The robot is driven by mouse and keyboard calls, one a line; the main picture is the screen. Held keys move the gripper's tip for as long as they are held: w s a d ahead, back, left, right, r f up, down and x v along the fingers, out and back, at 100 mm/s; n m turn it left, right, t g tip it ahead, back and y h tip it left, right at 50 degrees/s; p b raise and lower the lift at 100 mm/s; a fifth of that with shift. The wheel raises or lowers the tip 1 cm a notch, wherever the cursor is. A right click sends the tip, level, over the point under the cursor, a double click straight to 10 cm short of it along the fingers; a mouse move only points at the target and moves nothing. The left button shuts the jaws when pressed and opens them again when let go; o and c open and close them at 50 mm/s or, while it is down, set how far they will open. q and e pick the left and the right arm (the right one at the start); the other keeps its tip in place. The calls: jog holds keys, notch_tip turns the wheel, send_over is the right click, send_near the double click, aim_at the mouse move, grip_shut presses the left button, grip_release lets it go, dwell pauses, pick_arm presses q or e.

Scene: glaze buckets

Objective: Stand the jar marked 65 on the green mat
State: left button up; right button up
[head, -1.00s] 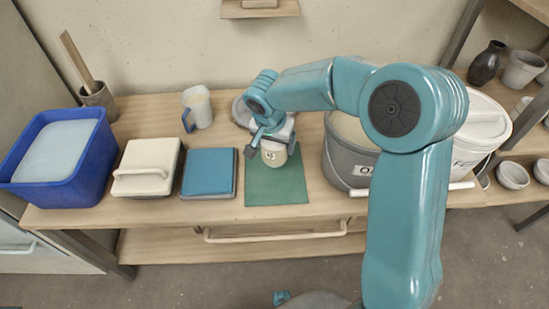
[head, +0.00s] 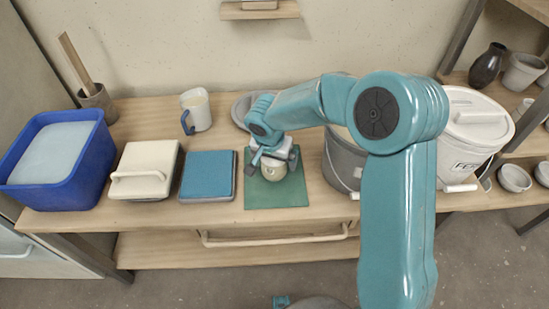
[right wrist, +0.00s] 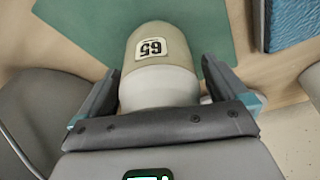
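The jar marked 65 (right wrist: 153,68) is pale beige with a white upper part, and its label reads upside down in the right wrist view. In the head view the jar (head: 274,173) is upright over the middle of the green mat (head: 292,195), at or very near its surface; contact under the base is hidden. My right gripper (head: 273,163) is around the jar's white upper part. In the right wrist view its fingers (right wrist: 163,85) flank the jar closely, with a narrow gap seeming to show on the right. My left gripper is out of view.
A blue pad (head: 209,174), a white lidded box (head: 146,168) and a blue tub (head: 62,160) stand left of the mat. A grey bucket (head: 343,165) stands close on its right, with a white bucket (head: 474,135) beyond. A grey dish is behind my gripper.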

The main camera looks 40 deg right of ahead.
jog(key=shift+r, duration=0.1)
jog(key=shift+r+p, duration=0.25)
jog(key=shift+p, duration=0.05)
jog(key=p+v, duration=0.1)
jog(key=v, duration=1)
jog(key=shift+s+r, duration=0.1)
jog(key=shift+r, duration=0.2)
